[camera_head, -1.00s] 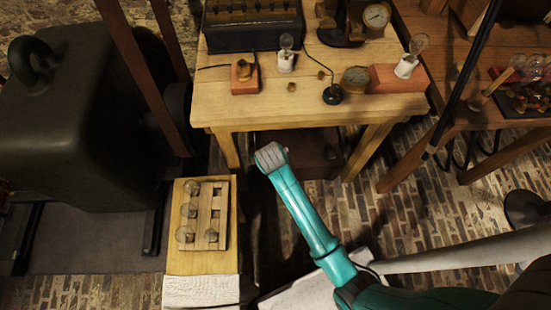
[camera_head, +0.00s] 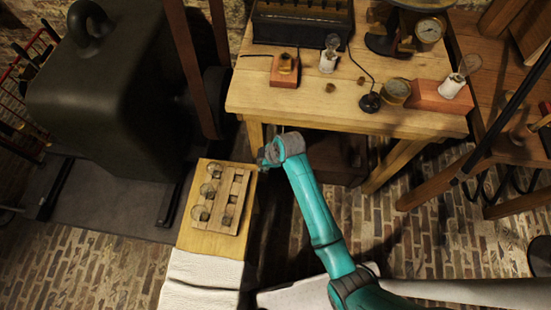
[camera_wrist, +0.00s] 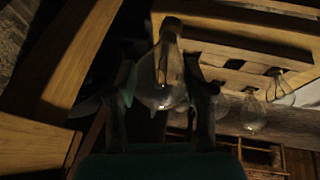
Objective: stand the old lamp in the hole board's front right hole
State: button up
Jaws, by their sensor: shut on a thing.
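The old lamp (camera_wrist: 163,88), a clear glass bulb with a narrow cap end, is between the two fingers of my gripper (camera_wrist: 163,100), which is shut on it. In the head view my gripper (camera_head: 266,160) is just right of the hole board's back right corner; the lamp cannot be made out there. The wooden hole board (camera_head: 222,185) lies on a pale wooden stand. Several glass bulbs stand in it, mostly along its left column. Dark square holes show in the right column. In the wrist view the board (camera_wrist: 215,68) is to the right of the held lamp.
The workbench (camera_head: 300,95) behind carries small lamps on bases, a gauge and a dark box. A large dark weight-like block (camera_head: 110,100) stands left of the board. A white cloth (camera_head: 200,280) covers the stand's front end.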

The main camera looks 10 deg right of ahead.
jog(key=a+r+n+g+y, duration=0.1)
jog(key=a+r+n+g, duration=0.3)
jog(key=a+n, duration=0.6)
jog(key=shift+a+f+n+g, duration=0.1)
jog(key=shift+f+n+g, duration=0.2)
jog(key=shift+f+n, duration=0.75)
jog(key=shift+a+f+n+g, duration=0.1)
jog(key=shift+f+n+g, duration=0.25)
jog(key=shift+f, duration=1.3)
jog(key=shift+f, duration=1.65)
jog(key=o, duration=1.4)
jog(key=shift+c, duration=0.2)
